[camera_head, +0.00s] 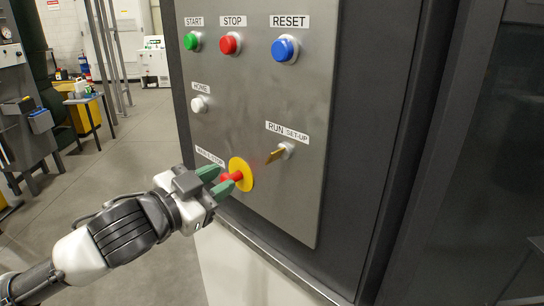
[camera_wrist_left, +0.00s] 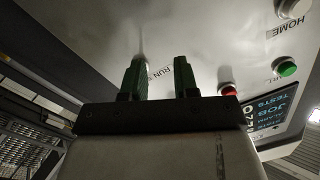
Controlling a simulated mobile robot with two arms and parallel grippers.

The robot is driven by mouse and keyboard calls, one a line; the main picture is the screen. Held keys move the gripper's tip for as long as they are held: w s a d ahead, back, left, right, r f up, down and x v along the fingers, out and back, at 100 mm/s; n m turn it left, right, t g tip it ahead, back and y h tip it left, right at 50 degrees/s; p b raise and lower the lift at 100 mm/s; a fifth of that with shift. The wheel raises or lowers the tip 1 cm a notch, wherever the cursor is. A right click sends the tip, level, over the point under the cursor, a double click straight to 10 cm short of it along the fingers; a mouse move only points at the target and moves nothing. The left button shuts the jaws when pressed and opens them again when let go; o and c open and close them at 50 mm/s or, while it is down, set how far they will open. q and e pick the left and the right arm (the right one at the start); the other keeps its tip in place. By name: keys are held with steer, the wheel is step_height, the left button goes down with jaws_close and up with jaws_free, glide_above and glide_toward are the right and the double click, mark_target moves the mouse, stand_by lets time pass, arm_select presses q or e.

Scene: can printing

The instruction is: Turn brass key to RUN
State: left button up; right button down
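The brass key (camera_head: 276,156) sits in a round switch under the RUN and SET-UP labels (camera_head: 288,130) on the grey control panel (camera_head: 244,116). It slants down to the left from the switch. My left gripper (camera_head: 214,182) has green fingers spread apart with nothing between them. In the head view it is left of and below the key, overlapping the red emergency stop knob on its yellow disc (camera_head: 241,174); I cannot tell whether they touch. My right gripper is not in view.
Above on the panel are the green START (camera_head: 192,41), red STOP (camera_head: 230,43) and blue RESET (camera_head: 285,49) buttons. A white HOME button (camera_head: 199,104) is left of the key. Open floor lies left of the panel.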

arm_select(q)
steer(key=m+h, duration=0.1)
steer(key=m, duration=0.1)
glide_toward(268, 160)
steer(key=shift+g, duration=0.4)
steer(key=p+x, duration=0.1)
steer(key=x, duration=0.2)
steer(key=p+x, duration=0.1)
steer(key=x, duration=0.3)
steer(key=p+x, duration=0.2)
steer(key=x, duration=0.1)
steer(key=shift+w+r, duration=0.2)
steer(key=shift+r, duration=0.1)
steer(key=shift+w+f, duration=0.1)
steer(key=shift+w, duration=0.05)
steer(key=shift+c, duration=0.3)
jaws_close()
